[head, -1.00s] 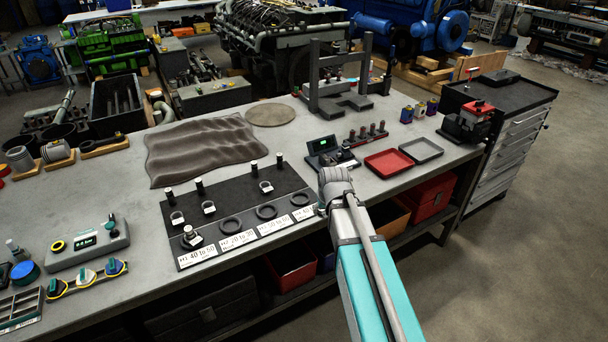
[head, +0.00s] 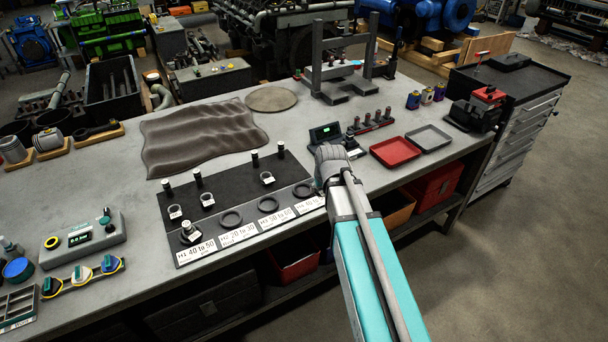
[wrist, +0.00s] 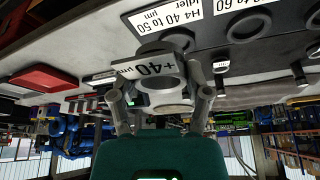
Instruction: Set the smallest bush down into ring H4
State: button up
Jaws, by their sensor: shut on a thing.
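My gripper (wrist: 162,92) is shut on a grey metal bush (wrist: 172,86) with a white "+40 µm" tag, seen in the wrist view. The bush is held above the front edge of the black mat, near the "H4 40 to 50" label (wrist: 165,14). The dark ring H4 (wrist: 179,37) shows just beyond the bush, partly covered by it. In the head view, ring H4 (head: 302,190) lies at the mat's right end, beside my wrist. The bush and fingertips are hidden there. I cannot tell whether the bush touches the ring.
The black mat (head: 228,184) carries other rings, dark posts and tagged bushes; a part (head: 190,234) stands at the leftmost ring. A display unit (head: 326,134), red tray (head: 395,152) and grey tray (head: 428,138) lie right of the mat. The bench's front edge runs close by.

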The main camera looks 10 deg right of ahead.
aim_at(302, 191)
jog(key=shift+n+y, duration=0.3)
jog(key=shift+n, duration=0.2)
jog(key=w+a+f+b, duration=0.1)
jog(key=w+f+b, duration=0.1)
jog(key=w, duration=0.2)
jog(key=w+a+f+b, duration=0.1)
jog(key=w+f+b, duration=0.1)
jog(key=w, duration=0.3)
jog(key=w+a+f+b, duration=0.1)
jog(key=w+f+b, duration=0.1)
jog(key=w, duration=0.2)
jog(key=shift+w+a, duration=0.2)
jog(key=shift+w, duration=0.1)
jog(key=shift+f, duration=0.2)
jog(key=shift+f+b, duration=2.9)
jog(key=shift+b, duration=0.25)
jog(key=shift+s+f, duration=0.15)
jog(key=shift+s, duration=0.15)
jog(key=o, duration=1.2)
jog(key=shift+w+d+f, duration=0.1)
jog(key=shift+w+f, duration=0.05)
jog(key=shift+w, duration=0.05)
jog(key=shift+w, duration=0.1)
